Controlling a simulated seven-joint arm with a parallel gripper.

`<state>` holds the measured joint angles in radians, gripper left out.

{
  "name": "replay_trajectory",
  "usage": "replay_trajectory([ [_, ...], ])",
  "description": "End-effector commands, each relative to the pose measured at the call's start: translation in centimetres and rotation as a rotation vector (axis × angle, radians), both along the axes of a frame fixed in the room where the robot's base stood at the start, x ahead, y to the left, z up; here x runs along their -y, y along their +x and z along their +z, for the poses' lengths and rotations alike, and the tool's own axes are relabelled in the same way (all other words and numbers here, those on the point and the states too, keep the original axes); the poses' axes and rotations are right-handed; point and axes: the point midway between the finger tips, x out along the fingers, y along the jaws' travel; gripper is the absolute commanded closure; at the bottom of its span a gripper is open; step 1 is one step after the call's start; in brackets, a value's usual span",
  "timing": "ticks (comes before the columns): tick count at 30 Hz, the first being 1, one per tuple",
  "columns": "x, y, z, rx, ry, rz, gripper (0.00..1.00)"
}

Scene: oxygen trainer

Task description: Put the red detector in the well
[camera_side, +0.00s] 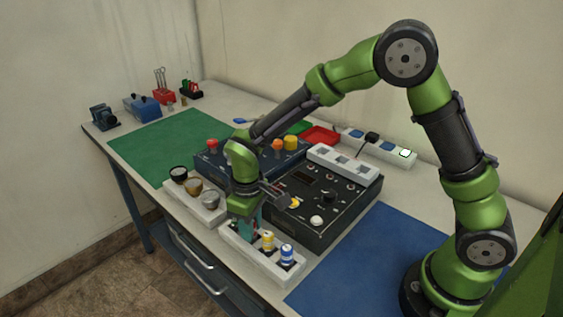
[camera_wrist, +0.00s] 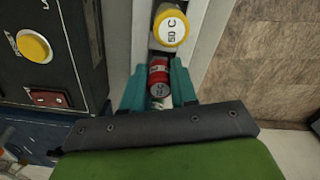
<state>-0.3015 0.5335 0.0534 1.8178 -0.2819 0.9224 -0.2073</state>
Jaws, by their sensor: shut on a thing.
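The red detector (camera_wrist: 159,74) shows in the wrist view between the two teal fingers of my gripper (camera_wrist: 160,92), with its pale labelled end facing the camera. My gripper is shut on it. In the side view my gripper (camera_side: 243,226) points down at the left end of the white rack (camera_side: 273,272); the red detector is hidden there. I cannot tell whether it still sits in the rack or is lifted clear. A white block with square openings (camera_side: 345,163) stands behind the black control unit; I cannot tell which opening is the well.
A yellow detector (camera_side: 268,240) and a blue detector (camera_side: 287,253) stand in the rack. The black control unit (camera_side: 335,215) is close behind my gripper. A pale holder with several round cups (camera_side: 195,190) is to the left. The blue mat (camera_side: 355,265) is bare.

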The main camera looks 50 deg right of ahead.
Motion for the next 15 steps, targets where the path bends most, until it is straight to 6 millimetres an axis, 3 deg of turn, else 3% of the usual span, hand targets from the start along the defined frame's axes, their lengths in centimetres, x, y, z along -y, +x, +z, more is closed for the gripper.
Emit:
replay_trajectory([
  [5, 0.0, 0.1, 1.5, 0.005, 0.002, -0.001, 1.00],
  [15, 0.0, 0.1, 8.1, 0.005, 0.002, 0.000, 1.00],
])
